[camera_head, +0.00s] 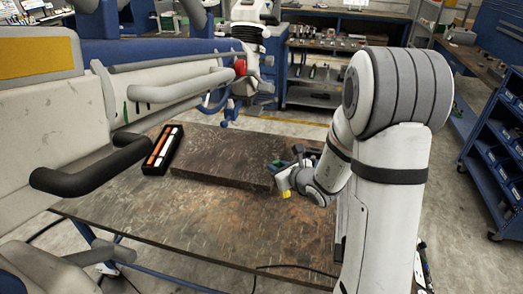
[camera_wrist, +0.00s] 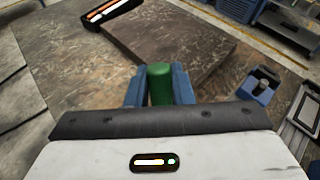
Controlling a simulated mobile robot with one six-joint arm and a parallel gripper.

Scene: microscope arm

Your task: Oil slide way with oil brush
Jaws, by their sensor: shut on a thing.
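My gripper (camera_head: 286,172) is at the right end of the dark slab in the head view. In the wrist view its two blue fingers (camera_wrist: 160,88) are shut on a green rounded handle (camera_wrist: 159,82), which looks like the oil brush. The bristles cannot be made out. A small yellow part (camera_head: 286,195) shows just below my gripper in the head view; I cannot tell whether it belongs to the brush. No slide way can be made out for certain.
The dark slab (camera_head: 225,156) lies on the worn brown workbench (camera_head: 200,215). A black tray (camera_head: 146,168) with orange and white sticks lies left of it. A blue block with a grey top (camera_wrist: 262,82) and a pale frame (camera_wrist: 300,112) lie at right. The bench front is clear.

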